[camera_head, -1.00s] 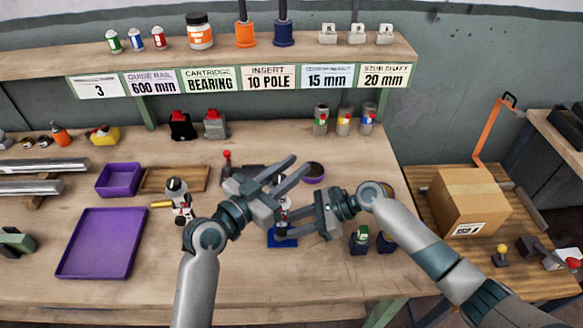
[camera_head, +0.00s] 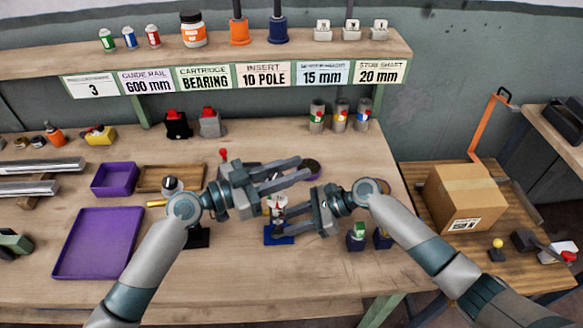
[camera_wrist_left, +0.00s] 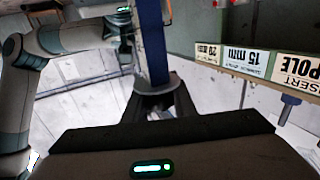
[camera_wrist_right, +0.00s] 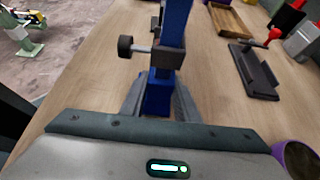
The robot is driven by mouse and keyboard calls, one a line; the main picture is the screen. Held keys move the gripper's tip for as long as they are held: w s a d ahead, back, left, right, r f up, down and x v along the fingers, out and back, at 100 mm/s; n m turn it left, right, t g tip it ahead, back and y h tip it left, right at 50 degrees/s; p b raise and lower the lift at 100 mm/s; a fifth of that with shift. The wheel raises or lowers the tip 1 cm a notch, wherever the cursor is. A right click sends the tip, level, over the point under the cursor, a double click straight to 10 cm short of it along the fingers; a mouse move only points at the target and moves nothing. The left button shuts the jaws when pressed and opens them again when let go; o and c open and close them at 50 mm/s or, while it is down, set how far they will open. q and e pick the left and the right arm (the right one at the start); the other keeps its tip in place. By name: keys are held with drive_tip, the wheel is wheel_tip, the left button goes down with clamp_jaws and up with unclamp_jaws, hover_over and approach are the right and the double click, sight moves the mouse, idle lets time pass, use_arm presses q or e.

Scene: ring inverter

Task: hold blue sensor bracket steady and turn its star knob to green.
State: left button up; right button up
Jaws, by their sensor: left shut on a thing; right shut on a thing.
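The blue sensor bracket stands on the bench with its blue base (camera_head: 272,238) showing in the head view. Its blue post shows in the left wrist view (camera_wrist_left: 151,40) and in the right wrist view (camera_wrist_right: 172,30), where a dark side knob (camera_wrist_right: 125,47) sticks out from a clamp. My right gripper (camera_head: 285,230) is shut on the post, low down. My left gripper (camera_head: 305,168) is above the bracket, its fingers pointing right. It is shut on what looks like the star knob, mostly hidden between the fingers; no green mark can be made out.
A purple tray (camera_head: 70,263) and a purple bin (camera_head: 114,166) lie to the left. A dark stand (camera_wrist_right: 255,75) and a purple-rimmed round container (camera_wrist_right: 290,158) are close by. A shelf edge (camera_head: 300,53) runs behind.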

sight(269, 178)
use_arm(q)
drive_tip(key=o, duration=1)
drive_tip(key=shift+o, duration=0.2)
drive_tip(key=shift+a, duration=0.15)
drive_tip(key=shift+v, duration=3.7)
